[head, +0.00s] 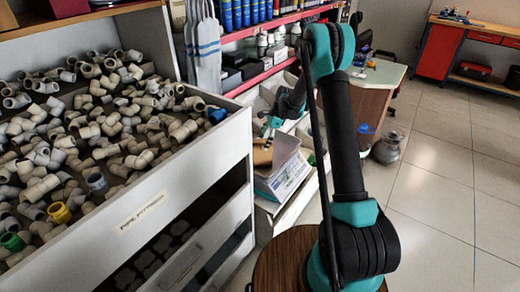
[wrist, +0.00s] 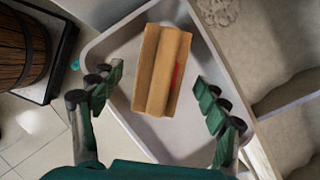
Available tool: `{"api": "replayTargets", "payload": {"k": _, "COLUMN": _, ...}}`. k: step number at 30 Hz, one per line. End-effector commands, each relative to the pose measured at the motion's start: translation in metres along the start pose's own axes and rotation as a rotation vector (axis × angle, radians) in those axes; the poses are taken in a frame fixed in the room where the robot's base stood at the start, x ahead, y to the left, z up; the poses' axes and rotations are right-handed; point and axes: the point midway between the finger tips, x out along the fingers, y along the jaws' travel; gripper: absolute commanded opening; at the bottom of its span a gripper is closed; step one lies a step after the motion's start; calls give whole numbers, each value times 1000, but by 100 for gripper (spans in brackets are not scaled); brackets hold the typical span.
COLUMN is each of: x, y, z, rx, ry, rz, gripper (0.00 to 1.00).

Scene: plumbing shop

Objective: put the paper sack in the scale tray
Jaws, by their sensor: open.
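The paper sack (wrist: 158,70) is a tan, folded-looking packet with a red mark on its right side. In the wrist view it lies inside the pale grey scale tray (wrist: 125,50), with tray floor visible around it. In the head view the sack (head: 262,156) shows at the left part of the tray (head: 286,151), which sits on the white scale. My gripper (wrist: 159,82) is open, its green fingers spread to either side of the sack, apart from it and holding nothing. In the head view my gripper (head: 268,124) is above the tray, partly hidden by its own arm.
A large bin of pipe fittings (head: 110,140) stands at the left. Shelves with cans and boxes (head: 240,70) are behind the scale. Pale compartments (wrist: 285,100) lie right of the tray; a wooden barrel (wrist: 20,50) is at its left. Tiled floor at right is open.

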Motion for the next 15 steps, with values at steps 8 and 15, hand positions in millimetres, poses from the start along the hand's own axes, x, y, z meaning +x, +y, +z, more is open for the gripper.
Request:
{"api": "replayTargets", "payload": {"k": 8, "x": -40, "y": 0, "z": 0, "rx": 1, "ry": 0, "rz": -1, "gripper": 75}}
{"api": "replayTargets", "payload": {"k": 15, "x": -50, "y": 2, "z": 0, "rx": -8, "ry": 3, "rz": -3, "gripper": 75}}
